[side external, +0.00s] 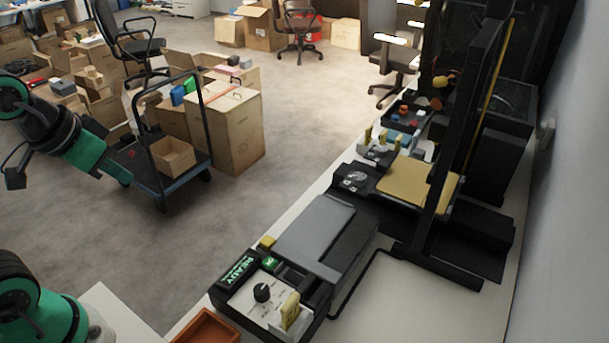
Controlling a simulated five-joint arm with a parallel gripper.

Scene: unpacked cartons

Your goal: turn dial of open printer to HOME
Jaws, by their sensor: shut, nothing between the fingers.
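An open-frame machine with a tall black gantry (475,130) and a yellow bed (410,183) stands on the white bench. In front of its bed is a black control box (355,178) with a small round part on top; its marks are too small to read. Nearer me is a low black unit with a grey lid (315,232), a green READY display (237,271) and a black dial (262,292) on a white panel. The dial's labels and pointer are unreadable. My gripper (123,180) is at the left, shut and empty, well away from both dials.
A yellow tab (290,308) stands beside the near dial. An orange tray (207,329) sits at the bench's front edge. Coloured parts and more yellow tabs (368,136) stand farther back. A trolley (150,175) with cartons is on the floor behind my gripper in the picture.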

